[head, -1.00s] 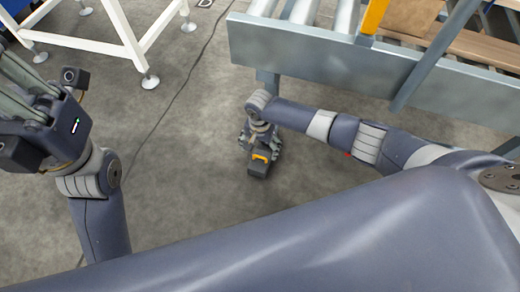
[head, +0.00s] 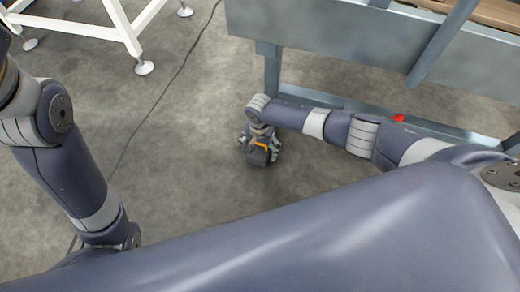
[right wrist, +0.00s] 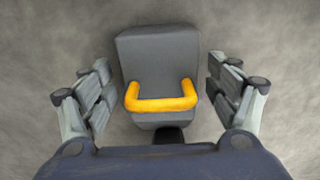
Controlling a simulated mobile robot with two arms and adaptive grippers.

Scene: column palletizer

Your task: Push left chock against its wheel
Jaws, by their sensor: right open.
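A dark grey chock with a yellow-orange handle (right wrist: 160,55) lies on the floor between the fingers of my right gripper in the right wrist view. It also shows in the head view as a small dark block (head: 257,159) below the gripper. My right gripper (head: 261,143) points down at the floor and is open. A finger stands on each side of the chock, with a visible gap on both sides. No wheel can be made out in either view. My left arm shows at the left of the head view, but its gripper is outside the picture.
A grey steel conveyor frame (head: 330,50) with legs and a low crossbar stands behind my right arm. A small red thing (head: 398,118) is mostly hidden there. A white stand (head: 80,30) is at the upper left, with a thin cable on the floor. The middle floor is clear.

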